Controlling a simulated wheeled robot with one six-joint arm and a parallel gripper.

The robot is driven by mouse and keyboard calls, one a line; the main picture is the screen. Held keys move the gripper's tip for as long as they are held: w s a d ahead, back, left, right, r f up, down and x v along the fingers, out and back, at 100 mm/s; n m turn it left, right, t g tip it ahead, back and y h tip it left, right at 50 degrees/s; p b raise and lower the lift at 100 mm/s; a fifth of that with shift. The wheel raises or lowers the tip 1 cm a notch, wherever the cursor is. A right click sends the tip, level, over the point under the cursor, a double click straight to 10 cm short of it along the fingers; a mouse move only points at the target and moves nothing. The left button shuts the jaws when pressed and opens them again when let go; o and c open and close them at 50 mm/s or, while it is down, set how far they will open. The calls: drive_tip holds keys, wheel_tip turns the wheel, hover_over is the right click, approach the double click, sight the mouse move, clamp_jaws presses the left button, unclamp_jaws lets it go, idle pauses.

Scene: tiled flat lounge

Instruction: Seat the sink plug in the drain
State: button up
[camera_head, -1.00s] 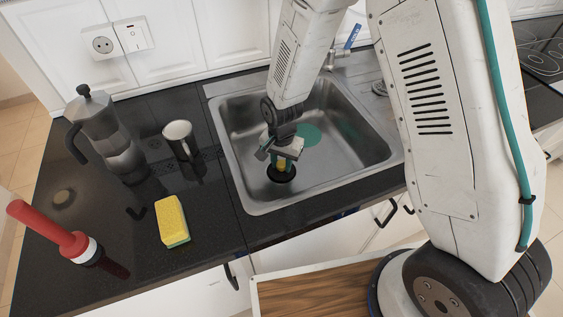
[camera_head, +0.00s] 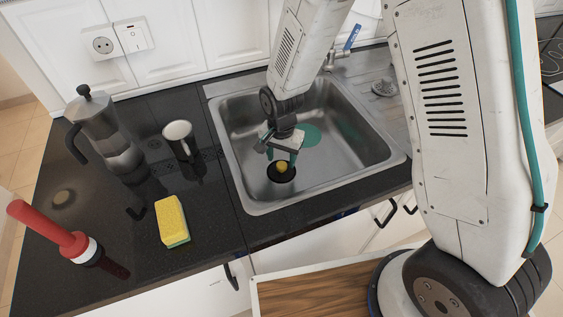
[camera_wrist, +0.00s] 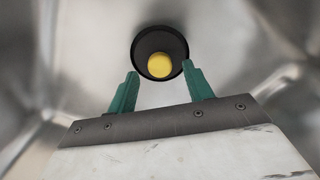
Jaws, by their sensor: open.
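The sink plug (camera_head: 281,178) is a black round disc with a yellow knob (camera_head: 282,167). It lies flat on the near part of the metal sink (camera_head: 240,170) floor. In the wrist view the plug (camera_wrist: 143,45) shows at top centre, level-looking with its dark rim all round. The drain opening is not visible, and I cannot tell whether the plug is fully down in it. My gripper (camera_head: 281,158) is open and empty just above the plug, its teal fingers apart on either side of the knob and clear of it.
The basin walls surround my gripper.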

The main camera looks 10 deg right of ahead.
wheel_tip(320, 180, up, 9)
wheel_tip(320, 180, up, 11)
drive_tip(key=n, duration=0.2)
hover_over(282, 165)
drive_tip(key=s+d, duration=0.4)
drive_tip(key=d, duration=0.2)
drive_tip(key=s+d+r+n, duration=0.1)
drive_tip(key=s+d+r, duration=0.2)
drive_tip(key=s, duration=0.3)
drive_tip(key=s+d+r+n, duration=0.2)
drive_tip(key=s+d+r, duration=0.2)
drive_tip(key=s, duration=0.3)
drive_tip(key=s+d+r+n+t, duration=0.1)
drive_tip(key=s+d+r, duration=0.2)
drive_tip(key=s+r, duration=0.2)
drive_tip(key=shift+s+d+n, duration=0.25)
drive_tip(key=shift+s+n, duration=0.15)
drive_tip(key=shift+s, duration=0.8)
drive_tip(key=shift+c, duration=0.3)
